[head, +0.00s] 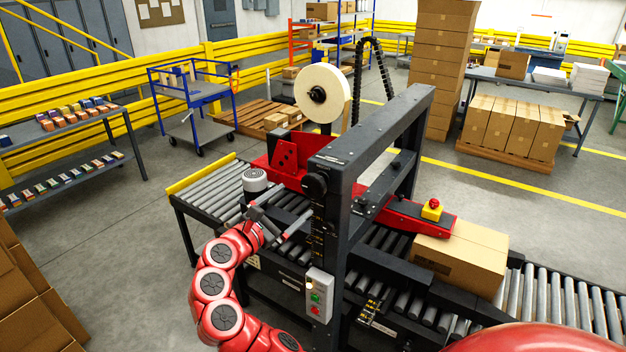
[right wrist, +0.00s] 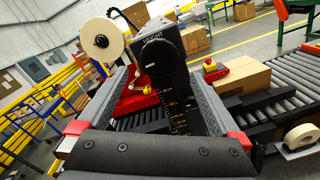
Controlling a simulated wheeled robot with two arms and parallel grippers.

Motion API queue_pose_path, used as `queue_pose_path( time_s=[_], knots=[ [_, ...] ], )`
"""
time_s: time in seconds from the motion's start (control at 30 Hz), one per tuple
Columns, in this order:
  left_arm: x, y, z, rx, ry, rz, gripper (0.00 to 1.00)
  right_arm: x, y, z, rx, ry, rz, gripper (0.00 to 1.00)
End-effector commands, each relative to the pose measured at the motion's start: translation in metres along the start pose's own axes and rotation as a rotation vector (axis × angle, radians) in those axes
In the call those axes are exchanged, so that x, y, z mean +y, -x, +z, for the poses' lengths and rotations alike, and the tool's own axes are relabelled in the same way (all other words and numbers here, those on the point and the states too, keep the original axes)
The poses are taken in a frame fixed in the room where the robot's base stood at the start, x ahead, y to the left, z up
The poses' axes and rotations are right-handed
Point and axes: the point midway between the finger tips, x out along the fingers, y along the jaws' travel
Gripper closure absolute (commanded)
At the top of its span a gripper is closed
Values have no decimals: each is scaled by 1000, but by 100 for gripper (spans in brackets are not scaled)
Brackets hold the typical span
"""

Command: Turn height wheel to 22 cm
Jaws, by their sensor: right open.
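The height wheel (head: 316,186) is a round black knob on the side of the machine's dark upright post. In the right wrist view the wheel (right wrist: 160,58) sits under a white "HEIGHT" label, between the two finger lines. A scale with small orange marks (right wrist: 178,108) runs down the post below it; I cannot read its setting. My right gripper (head: 281,213) is open and empty, below and left of the wheel in the head view. In the right wrist view its fingers (right wrist: 158,68) spread either side of the wheel, with no visible contact. My left gripper is not in view.
A control box (head: 319,295) with green and red buttons is low on the post. A tape roll (head: 323,94) stands behind. A cardboard box (head: 461,256) lies on the roller conveyor beyond the post. A white-topped cylinder (head: 256,181) stands left of the gripper.

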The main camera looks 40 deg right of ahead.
Motion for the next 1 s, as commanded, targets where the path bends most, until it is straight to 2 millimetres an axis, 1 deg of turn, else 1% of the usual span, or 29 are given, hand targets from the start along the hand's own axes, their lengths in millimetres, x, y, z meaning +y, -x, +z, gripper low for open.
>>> queue_pose_path(
  time_s=[0.03,0.2,0.3,0.4,0.5,0.6,0.83,0.87,1.0],
  knots=[
    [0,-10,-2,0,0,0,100,0,-14,5,-1,1,-5,0],
    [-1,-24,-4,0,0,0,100,0,-53,4,-2,2,-7,0],
    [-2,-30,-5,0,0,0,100,0,-71,3,0,2,-4,0],
    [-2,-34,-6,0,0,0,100,1,-84,2,0,1,-3,0],
    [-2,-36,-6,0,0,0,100,1,-92,1,0,-2,0,0],
    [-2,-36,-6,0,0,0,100,0,-96,0,1,0,0,0],
    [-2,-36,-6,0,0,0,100,0,-97,-1,0,0,1,0],
    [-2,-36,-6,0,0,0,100,0,-97,0,0,0,1,2],
    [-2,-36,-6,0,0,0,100,0,-97,0,0,0,1,27]
  ],
)
